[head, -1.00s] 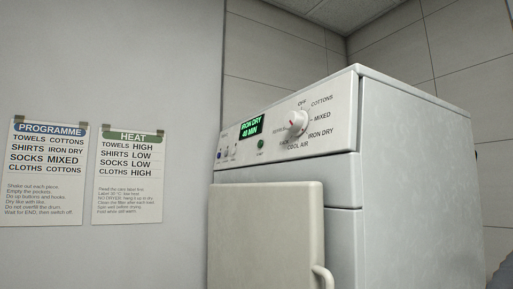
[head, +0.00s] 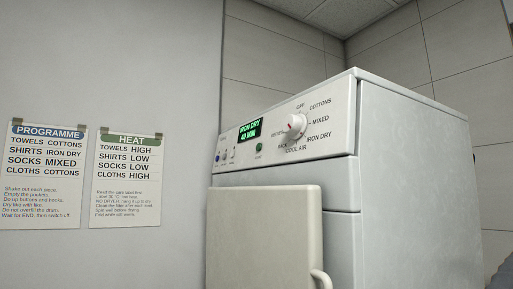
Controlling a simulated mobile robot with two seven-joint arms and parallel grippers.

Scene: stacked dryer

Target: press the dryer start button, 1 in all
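The white dryer (head: 410,190) stands at the centre right, seen at an angle. Its control panel carries a green start button (head: 259,147) below the lit display (head: 250,130), which reads IRON DRY and what looks like 40 MIN. A large white dial (head: 294,126) with a red mark sits to the right of the button, ringed by programme names. Neither of my grippers is in view.
The cream door (head: 265,235) with a handle (head: 321,279) is below the panel. Small controls (head: 225,154) sit at the panel's left end. Programme (head: 47,175) and heat (head: 126,180) notices hang on the left wall. The space before the panel looks clear.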

